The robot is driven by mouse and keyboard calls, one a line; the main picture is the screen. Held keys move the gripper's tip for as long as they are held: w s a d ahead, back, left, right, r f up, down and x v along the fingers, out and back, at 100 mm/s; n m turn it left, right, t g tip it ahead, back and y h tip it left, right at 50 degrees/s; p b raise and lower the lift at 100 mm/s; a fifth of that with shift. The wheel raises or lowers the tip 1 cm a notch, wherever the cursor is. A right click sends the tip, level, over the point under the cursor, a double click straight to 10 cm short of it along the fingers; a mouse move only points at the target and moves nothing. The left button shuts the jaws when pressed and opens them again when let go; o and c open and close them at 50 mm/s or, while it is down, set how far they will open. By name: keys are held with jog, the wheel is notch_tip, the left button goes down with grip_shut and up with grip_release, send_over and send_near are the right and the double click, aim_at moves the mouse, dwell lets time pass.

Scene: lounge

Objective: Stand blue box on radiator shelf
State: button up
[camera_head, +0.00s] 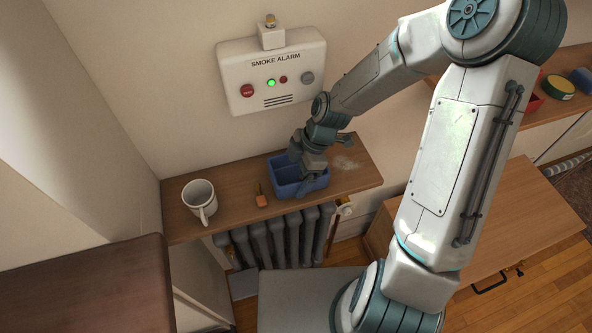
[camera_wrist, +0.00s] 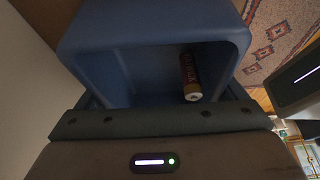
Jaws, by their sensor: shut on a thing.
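The blue box (camera_head: 284,190) is an open, divided box. In the head view it is at the middle of the wooden radiator shelf (camera_head: 228,217), open side up; I cannot tell whether its base touches the wood. My gripper (camera_head: 312,178) is shut on the box at its right side, hiding part of it. In the wrist view the blue box (camera_wrist: 120,45) fills the middle above a gripper pad, and a battery-like cylinder (camera_wrist: 190,75) lies inside.
A white mug (camera_head: 199,200) stands at the shelf's left, with a small orange item (camera_head: 261,197) between it and the box. A smoke alarm (camera_head: 270,75) hangs on the wall above. A radiator (camera_head: 275,238) is below.

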jog(key=shift+f, duration=0.1)
jog(key=o, duration=1)
jog(key=shift+r, duration=0.25)
jog(key=v, duration=0.7)
jog(key=shift+d+r, duration=0.1)
jog(key=shift+d, duration=0.05)
